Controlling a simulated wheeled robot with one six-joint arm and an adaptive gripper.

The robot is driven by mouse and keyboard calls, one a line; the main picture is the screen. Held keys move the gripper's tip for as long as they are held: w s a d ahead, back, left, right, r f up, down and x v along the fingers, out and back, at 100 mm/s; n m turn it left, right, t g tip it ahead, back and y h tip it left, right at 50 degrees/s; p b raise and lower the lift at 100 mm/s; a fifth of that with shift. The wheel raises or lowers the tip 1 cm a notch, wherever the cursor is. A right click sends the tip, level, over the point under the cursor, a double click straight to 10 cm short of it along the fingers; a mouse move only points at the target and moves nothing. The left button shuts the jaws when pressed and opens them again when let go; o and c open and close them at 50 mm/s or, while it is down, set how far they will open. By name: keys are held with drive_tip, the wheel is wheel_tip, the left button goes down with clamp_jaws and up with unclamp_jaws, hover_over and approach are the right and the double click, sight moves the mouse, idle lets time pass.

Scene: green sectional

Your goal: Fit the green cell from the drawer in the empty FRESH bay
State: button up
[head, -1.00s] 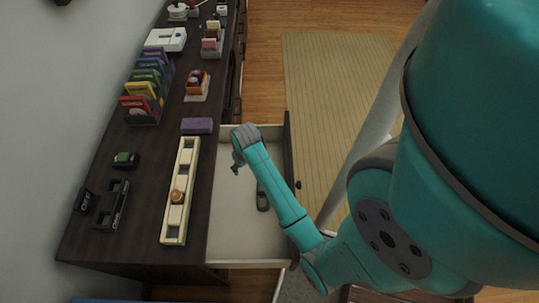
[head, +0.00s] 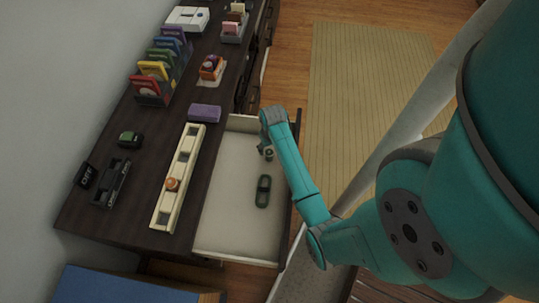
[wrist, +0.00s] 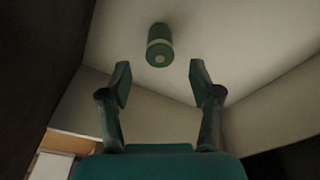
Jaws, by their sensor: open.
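The open drawer (head: 232,205) has a pale inside. On the dark desk (head: 95,225) stands a black holder (head: 112,183) with light lettering too small to read; I cannot tell which bay is FRESH.
A dark green rounded object (head: 263,191) lies in the drawer. A long cream rack (head: 163,213) with an orange-brown knob stands beside the drawer. A purple block (head: 204,112), a green-topped black item (head: 130,139) and a small black sign (head: 86,175) are on the desk.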

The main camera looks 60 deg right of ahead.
sight(269, 152)
wheel_tip(269, 152, down, 4)
drive_tip(key=shift+f, duration=0.1)
clamp_jaws()
idle(0.4)
